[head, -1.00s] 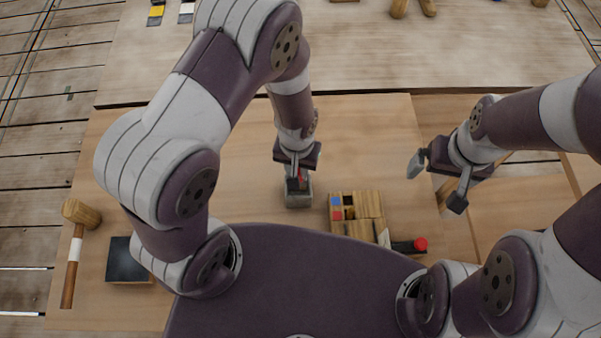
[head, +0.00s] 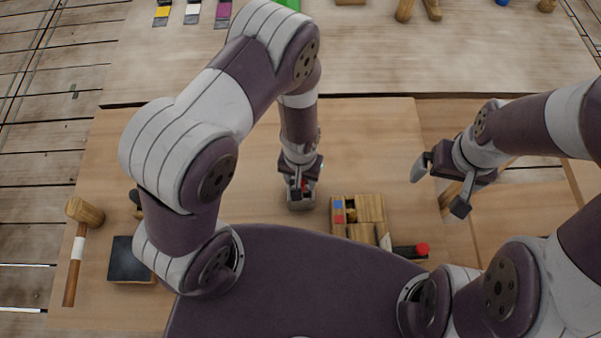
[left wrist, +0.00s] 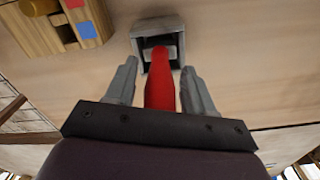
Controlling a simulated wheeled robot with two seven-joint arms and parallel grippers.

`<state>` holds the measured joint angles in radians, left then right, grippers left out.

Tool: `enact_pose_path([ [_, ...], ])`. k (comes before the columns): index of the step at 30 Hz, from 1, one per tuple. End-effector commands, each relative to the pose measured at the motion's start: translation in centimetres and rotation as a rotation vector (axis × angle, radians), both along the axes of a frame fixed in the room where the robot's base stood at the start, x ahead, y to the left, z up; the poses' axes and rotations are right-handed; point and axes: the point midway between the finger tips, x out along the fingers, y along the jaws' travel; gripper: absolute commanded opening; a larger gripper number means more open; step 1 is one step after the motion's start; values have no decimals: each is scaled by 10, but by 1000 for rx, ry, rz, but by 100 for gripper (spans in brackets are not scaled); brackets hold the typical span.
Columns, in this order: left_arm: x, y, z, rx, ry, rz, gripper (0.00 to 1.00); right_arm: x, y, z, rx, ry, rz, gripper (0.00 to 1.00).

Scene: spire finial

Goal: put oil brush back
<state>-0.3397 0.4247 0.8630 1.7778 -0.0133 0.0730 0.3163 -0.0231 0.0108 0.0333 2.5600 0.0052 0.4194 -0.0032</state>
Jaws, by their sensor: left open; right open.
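The oil brush shows as a red handle (left wrist: 160,88) in the left wrist view, its far end in the opening of a small grey box-shaped holder (left wrist: 143,27). The holder (head: 301,205) stands on the table in the head view, just below my left gripper (head: 302,188). My left gripper is open, with one finger on each side of the red handle and visible gaps between. The brush head is hidden inside the holder. My right gripper (head: 437,190) is open and empty, above the table's right side.
A wooden compartment box (head: 368,208) with coloured squares stands right of the holder. A dark red-ended tool (head: 411,250) lies beside it. A mallet (head: 78,250) and a dark block (head: 130,260) lie at the left. The table behind the box is clear.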

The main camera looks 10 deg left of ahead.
Motion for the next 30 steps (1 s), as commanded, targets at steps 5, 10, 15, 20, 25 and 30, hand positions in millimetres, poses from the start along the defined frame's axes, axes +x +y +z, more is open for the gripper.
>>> enact_pose_path([
  [5,1,0,21,-1,-5,0,53,0,0,-3,0,0,0,100],
  [10,2,-1,62,-2,-7,-1,53,0,0,-11,0,0,0,100],
  [15,1,0,99,-2,-6,-1,53,0,0,-16,0,0,0,100],
  [20,0,1,119,-1,-2,0,53,0,0,-18,0,0,0,100],
  [25,-6,43,163,-12,-53,18,53,0,0,-18,0,0,0,100],
  [30,-27,84,193,-7,-107,20,53,0,0,-18,0,0,0,100],
])
